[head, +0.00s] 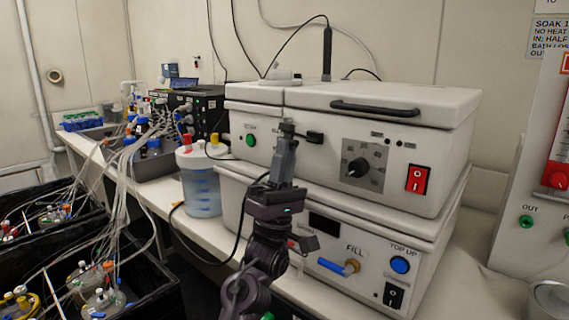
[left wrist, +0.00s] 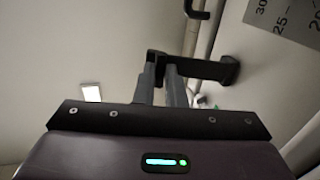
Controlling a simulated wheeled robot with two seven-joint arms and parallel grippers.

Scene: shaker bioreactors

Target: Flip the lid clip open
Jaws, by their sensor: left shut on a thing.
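The lid clip (head: 315,137) is a small black piece on the front of the white upper bath unit (head: 290,168), near the seam under its lid (head: 385,97). In the left wrist view the clip (left wrist: 215,70) is a dark bar running right from my fingers. My left gripper (head: 287,129) points up in front of the unit, with its tips at the clip's left end. In the left wrist view the left gripper (left wrist: 163,72) is shut on the clip; the tips partly hide the grasped end. My right gripper is not in view.
The lid has a black handle (head: 375,108). A dial (head: 360,167) and a red switch (head: 418,179) are right of the clip. A lower unit with a blue fill tap (head: 340,267) is below. A blue-liquid jar (head: 202,190) stands left.

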